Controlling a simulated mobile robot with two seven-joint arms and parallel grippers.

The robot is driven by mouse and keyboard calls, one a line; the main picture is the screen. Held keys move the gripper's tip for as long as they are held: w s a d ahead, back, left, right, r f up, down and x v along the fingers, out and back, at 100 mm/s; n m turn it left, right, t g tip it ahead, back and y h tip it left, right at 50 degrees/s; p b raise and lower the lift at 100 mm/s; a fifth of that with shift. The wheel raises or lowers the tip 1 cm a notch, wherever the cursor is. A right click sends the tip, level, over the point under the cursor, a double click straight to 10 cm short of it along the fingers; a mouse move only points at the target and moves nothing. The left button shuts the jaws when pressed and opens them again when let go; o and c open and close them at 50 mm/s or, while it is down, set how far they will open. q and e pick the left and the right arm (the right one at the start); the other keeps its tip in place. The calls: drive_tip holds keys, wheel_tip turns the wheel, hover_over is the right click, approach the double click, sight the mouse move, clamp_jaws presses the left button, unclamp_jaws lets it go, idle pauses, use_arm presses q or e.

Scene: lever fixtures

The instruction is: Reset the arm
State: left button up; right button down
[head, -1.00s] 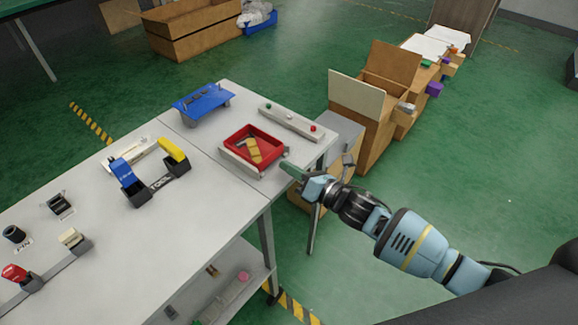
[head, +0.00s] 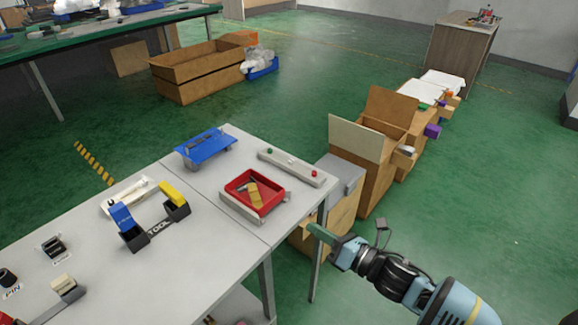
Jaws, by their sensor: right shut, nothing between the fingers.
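My right arm comes in from the lower right. Its gripper (head: 314,228) is shut and empty, by the right edge of the grey table (head: 210,230). It is a little to the right of and nearer than the red tray (head: 258,208), apart from it. My left gripper is not in view.
Cardboard boxes (head: 375,150) stand right of the table.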

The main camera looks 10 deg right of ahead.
use_arm(q)
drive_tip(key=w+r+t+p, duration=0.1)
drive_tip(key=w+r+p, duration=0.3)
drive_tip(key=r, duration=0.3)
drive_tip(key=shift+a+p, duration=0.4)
drive_tip(key=shift+p, duration=0.35)
use_arm(e)
drive_tip(key=s+d+f+m+g+h, duration=0.1)
drive_tip(key=s+f+m+h, duration=0.2)
drive_tip(key=s+m, duration=0.8)
drive_tip(key=s+d+f+m+g+h, duration=0.1)
drive_tip(key=s+f+m+g+h, duration=0.1)
drive_tip(key=s+f+m, duration=0.5)
drive_tip(key=s+d+f+m+g+h, duration=0.1)
drive_tip(key=s+f+m+h, duration=0.3)
drive_tip(key=s+m, duration=1.2)
drive_tip(key=shift+s+d+f+g, duration=0.2)
drive_tip(key=shift+s+f+g, duration=0.2)
drive_tip(key=shift+g, duration=0.3)
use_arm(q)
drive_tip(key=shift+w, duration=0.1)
